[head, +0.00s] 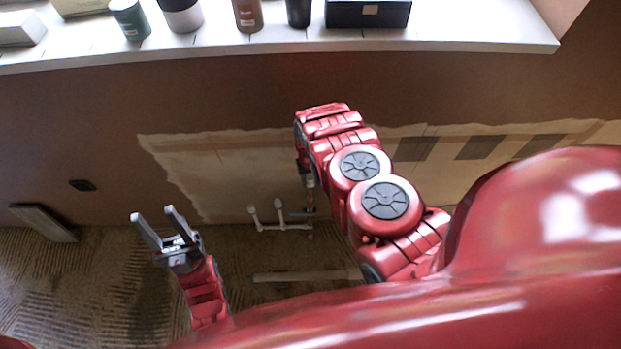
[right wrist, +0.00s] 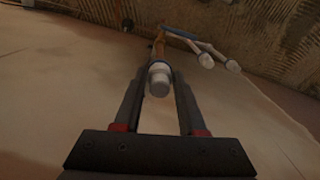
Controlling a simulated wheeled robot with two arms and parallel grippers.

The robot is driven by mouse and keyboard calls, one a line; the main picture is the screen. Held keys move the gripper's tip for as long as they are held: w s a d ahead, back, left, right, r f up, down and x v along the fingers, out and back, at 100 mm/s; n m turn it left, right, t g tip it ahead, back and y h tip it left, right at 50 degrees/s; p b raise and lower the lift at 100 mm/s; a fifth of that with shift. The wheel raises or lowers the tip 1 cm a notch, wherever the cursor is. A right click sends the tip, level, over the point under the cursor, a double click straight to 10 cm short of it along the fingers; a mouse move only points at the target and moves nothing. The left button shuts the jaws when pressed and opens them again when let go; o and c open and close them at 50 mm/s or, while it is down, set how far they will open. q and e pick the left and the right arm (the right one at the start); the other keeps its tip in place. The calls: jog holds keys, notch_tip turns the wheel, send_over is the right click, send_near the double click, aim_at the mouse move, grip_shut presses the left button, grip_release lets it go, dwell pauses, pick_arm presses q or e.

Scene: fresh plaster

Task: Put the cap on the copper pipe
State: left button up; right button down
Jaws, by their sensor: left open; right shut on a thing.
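The cap (right wrist: 159,80) is a short silver-grey cylinder between the fingertips of my right gripper (right wrist: 158,88) in the right wrist view. The copper pipe (right wrist: 159,47) lies directly behind the cap, in line with it. I cannot tell whether the cap sits on the pipe end or is just apart from it. In the head view the copper pipe (head: 310,235) shows low by the wall, and my right arm hides most of the right gripper and the cap. My left gripper (head: 152,222) is open and empty, left of the pipes and away from them.
Two white capped pipe stubs (head: 278,206) stand left of the copper pipe. A white shelf (head: 290,48) with jars and a black box (head: 368,13) runs above. A long pale pipe (head: 305,275) lies on the floor.

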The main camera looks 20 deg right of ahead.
jog(key=shift+f, duration=0.1)
grip_release()
dwell(0.5)
notch_tip(320, 180, up, 4)
jog(key=p, duration=0.3)
jog(key=shift+f, duration=0.1)
jog(key=shift+r, duration=0.25)
grip_shut()
dwell(0.4)
